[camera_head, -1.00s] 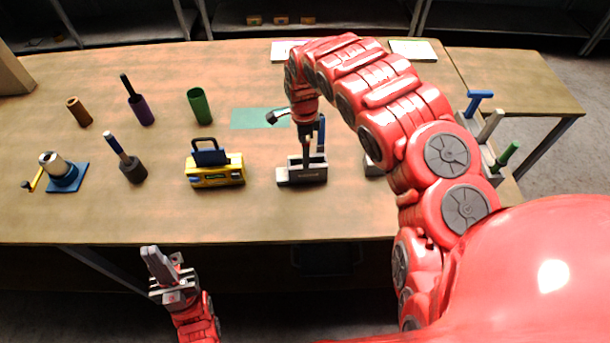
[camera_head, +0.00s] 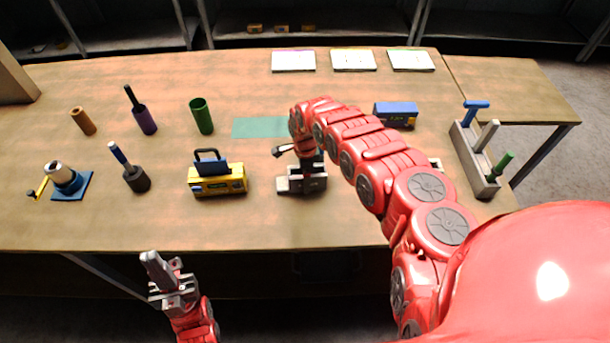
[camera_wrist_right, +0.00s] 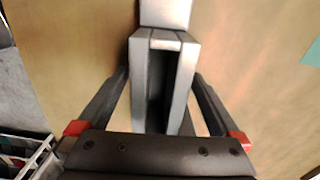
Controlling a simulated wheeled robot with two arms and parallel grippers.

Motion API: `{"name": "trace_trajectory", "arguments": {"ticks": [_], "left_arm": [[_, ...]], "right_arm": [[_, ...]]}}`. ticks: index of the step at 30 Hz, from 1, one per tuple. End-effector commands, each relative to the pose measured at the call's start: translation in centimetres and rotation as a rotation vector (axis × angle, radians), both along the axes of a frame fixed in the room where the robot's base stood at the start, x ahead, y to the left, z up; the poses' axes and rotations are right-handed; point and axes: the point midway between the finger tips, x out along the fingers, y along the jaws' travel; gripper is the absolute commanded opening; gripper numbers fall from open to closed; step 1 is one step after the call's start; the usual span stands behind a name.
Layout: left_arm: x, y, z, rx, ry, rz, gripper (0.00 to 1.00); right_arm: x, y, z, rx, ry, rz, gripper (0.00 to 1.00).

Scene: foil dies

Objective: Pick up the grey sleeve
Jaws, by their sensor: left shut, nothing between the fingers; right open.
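My left gripper (camera_head: 158,268) is shut and empty, in front of the table's near edge, well below the sleeve.
A purple sleeve (camera_head: 146,122), green sleeve (camera_head: 202,117) and brown sleeve (camera_head: 84,122) stand behind. A blue-based crank device (camera_head: 80,190) is left of the grey sleeve; a yellow-and-blue box (camera_head: 218,185) is right. A rack (camera_head: 470,160) holds coloured handles.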

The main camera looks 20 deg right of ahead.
Motion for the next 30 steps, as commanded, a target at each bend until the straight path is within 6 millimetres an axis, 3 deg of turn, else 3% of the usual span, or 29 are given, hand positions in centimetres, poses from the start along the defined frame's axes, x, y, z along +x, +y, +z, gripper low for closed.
{"name": "trace_trajectory", "arguments": {"ticks": [6,15,30], "left_arm": [[0.0,0.0,0.1,0.0,0.0,0.0,0.0],[0.0,0.0,0.1,0.0,0.0,0.0,0.0],[0.0,0.0,0.1,0.0,0.0,0.0,0.0]], "right_arm": [[-0.2,0.1,-1.7,0.0,0.004,0.001,1.0],[-0.1,-0.1,-1.8,-0.003,0.002,0.0,1.0],[-0.1,-0.1,-1.8,-0.003,0.003,0.0,0.12]]}}
